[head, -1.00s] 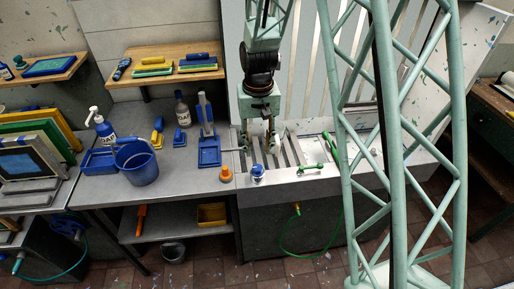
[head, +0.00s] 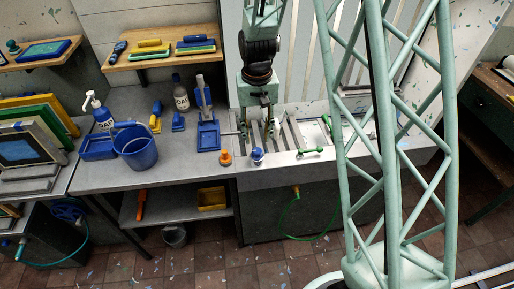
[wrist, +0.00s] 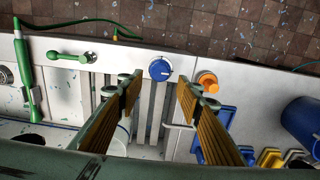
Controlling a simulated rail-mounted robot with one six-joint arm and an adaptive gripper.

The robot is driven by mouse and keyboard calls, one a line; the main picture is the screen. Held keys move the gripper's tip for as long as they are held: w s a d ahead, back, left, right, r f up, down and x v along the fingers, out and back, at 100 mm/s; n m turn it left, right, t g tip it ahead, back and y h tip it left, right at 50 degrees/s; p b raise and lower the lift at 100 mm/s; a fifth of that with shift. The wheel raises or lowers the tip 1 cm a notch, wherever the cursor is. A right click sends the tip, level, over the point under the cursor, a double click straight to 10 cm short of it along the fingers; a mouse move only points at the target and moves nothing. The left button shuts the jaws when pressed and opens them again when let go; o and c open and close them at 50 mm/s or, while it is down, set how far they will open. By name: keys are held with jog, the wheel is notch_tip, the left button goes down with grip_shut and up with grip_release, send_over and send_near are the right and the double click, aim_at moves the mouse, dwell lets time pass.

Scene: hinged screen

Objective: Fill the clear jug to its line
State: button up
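My gripper (wrist: 158,98) is open over the slatted sink, its two fingers apart with nothing seen between their tips. In the head view my gripper (head: 257,128) hangs over the left end of the sink. A pale, whitish round vessel (wrist: 120,140) shows beside and partly behind the left finger in the wrist view; it may be the clear jug, but no line or water level can be made out. A blue round knob (wrist: 160,69) sits on the sink's front ledge, also in the head view (head: 257,155). A green lever handle (wrist: 72,57) lies left of it.
An orange-topped piece (wrist: 207,82) stands right of the knob. A grey bent bar (wrist: 181,127) shows by the right finger. A blue bucket (head: 138,152) and blue clamp stand (head: 208,135) occupy the bench. A green hose (head: 291,212) hangs below the sink.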

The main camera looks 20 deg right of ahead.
aim_at(257, 150)
jog(key=shift+f+b, duration=1.55)
jog(key=shift+f, duration=2.3)
jog(key=shift+c, duration=0.2)
jog(key=shift+r, duration=0.1)
jog(key=c, duration=0.5)
jog(key=shift+o, duration=0.2)
jog(key=shift+n, duration=0.3)
jog(key=n, duration=0.3)
jog(key=shift+n, duration=2.7)
